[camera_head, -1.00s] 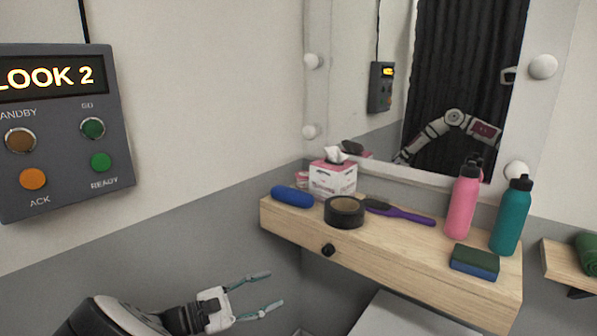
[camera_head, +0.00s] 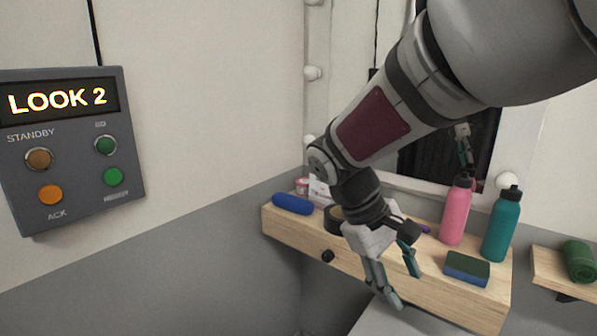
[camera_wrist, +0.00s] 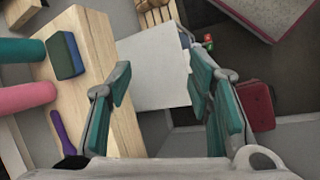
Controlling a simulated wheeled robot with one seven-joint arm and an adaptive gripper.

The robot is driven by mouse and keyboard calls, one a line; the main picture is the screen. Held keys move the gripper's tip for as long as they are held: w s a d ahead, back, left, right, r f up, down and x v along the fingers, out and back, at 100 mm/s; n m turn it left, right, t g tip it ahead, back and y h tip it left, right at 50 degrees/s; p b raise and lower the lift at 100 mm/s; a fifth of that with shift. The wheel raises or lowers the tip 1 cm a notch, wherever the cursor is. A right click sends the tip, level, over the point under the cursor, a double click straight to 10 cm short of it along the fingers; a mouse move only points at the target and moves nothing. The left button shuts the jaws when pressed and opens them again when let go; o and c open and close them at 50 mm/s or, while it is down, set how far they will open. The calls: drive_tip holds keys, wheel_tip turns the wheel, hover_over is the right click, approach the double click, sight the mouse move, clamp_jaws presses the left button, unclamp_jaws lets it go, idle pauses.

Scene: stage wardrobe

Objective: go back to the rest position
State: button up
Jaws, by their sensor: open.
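My gripper (camera_head: 404,285) hangs in front of the wooden shelf (camera_head: 345,254), fingers pointing down. It is open and holds nothing. In the wrist view my gripper (camera_wrist: 165,95) shows its teal-padded fingers apart, with a white surface (camera_wrist: 153,65) beyond and between them. My arm crosses the right half of the head view and hides part of the mirror and the shelf's middle.
The shelf holds a blue cylinder (camera_head: 292,204), a partly hidden black tape roll (camera_head: 333,220), a pink bottle (camera_head: 455,212), a teal bottle (camera_head: 501,226) and a sponge (camera_head: 467,267). A "LOOK 2" panel (camera_head: 75,150) is on the left wall. A right-hand shelf holds a green roll (camera_head: 579,262).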

drive_tip(key=s+d+r+m+t+y+p, duration=0.1)
drive_tip(key=s+r+m+t+y, duration=0.1)
drive_tip(key=s, duration=0.8)
drive_tip(key=s+d+r+m+t+y+p, duration=0.2)
drive_tip(key=s+r+m+t+y, duration=0.1)
drive_tip(key=s, duration=0.7)
wheel_tip(320, 180, up, 2)
drive_tip(key=shift+d+r+m+y, duration=0.25)
drive_tip(key=shift+m+y, duration=0.15)
drive_tip(key=shift+m, duration=0.3)
drive_tip(key=shift+s+r, duration=0.15)
